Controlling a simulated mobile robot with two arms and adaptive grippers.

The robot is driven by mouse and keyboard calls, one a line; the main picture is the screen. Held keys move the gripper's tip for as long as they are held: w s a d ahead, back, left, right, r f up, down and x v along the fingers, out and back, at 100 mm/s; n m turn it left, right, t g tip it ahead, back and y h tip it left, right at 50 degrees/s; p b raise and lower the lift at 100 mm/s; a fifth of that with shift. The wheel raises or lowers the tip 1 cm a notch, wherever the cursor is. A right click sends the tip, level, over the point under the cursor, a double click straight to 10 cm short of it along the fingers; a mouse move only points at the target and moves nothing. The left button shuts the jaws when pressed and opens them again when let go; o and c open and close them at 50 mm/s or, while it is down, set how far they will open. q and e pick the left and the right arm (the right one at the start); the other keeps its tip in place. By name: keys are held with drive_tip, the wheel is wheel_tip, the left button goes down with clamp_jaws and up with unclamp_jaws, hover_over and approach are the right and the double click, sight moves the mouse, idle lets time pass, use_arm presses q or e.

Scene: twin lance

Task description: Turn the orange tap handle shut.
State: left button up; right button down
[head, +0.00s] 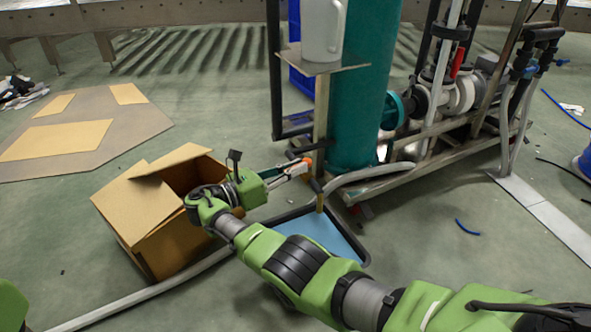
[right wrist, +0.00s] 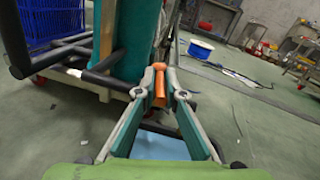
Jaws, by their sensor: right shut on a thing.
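The orange tap handle (right wrist: 160,86) shows in the middle of the right wrist view, between the fingertips of my right gripper (right wrist: 160,76). The fingers are shut on it from both sides. In the head view my right gripper (head: 302,168) reaches in from the lower right, its fingertips at the post below the small shelf. Only a small orange bit of the handle (head: 308,161) shows there; the fingers hide most of it. The tap's body and outlet cannot be made out clearly. My left gripper is not in view.
A dark-rimmed tray with a blue bottom (head: 328,236) lies below the tap. A teal tank (head: 357,110) stands close behind. A white jug (head: 322,30) sits on the shelf (head: 318,68) above. An open cardboard box (head: 147,213) is left of my right gripper.

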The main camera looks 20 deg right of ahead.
drive_tip(key=shift+d, duration=0.1)
drive_tip(key=c, duration=2.1)
unclamp_jaws()
wheel_tip(320, 180, up, 10)
